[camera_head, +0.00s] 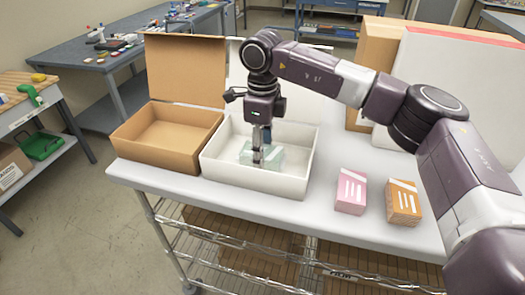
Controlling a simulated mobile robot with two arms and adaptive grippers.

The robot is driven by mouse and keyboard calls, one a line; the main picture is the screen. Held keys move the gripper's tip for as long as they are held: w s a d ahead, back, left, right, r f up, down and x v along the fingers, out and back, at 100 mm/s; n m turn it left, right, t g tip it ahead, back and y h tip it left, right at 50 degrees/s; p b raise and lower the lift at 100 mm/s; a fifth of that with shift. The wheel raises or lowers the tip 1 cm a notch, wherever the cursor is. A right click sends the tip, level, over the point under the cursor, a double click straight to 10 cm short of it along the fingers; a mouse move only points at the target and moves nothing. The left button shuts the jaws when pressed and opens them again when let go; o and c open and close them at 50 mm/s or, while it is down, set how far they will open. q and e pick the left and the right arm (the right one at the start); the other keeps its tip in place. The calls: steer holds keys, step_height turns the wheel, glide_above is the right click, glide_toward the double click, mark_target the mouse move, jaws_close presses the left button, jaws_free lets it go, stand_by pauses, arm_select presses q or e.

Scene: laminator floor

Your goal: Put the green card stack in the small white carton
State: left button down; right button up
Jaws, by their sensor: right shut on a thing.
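The small white carton (248,176) stands open on the table, its white lid raised at the back. My right gripper (261,153) points down inside it, shut on the pale green card stack (273,161). The stack is inside the carton's walls, low down; I cannot tell whether it touches the carton's floor. The fingers hide part of the stack. My left gripper is not in view.
An open brown carton (168,138) stands just left of the white one. A pink card stack (350,191) and an orange card stack (403,203) stand to the right on the grey table (325,213). Large boxes (379,45) stand behind my right arm.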

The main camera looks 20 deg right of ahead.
steer(key=o, duration=1.4)
steer(key=shift+r, duration=0.1)
steer(key=shift+r+b, duration=1.05)
steer(key=shift+r, duration=4.95)
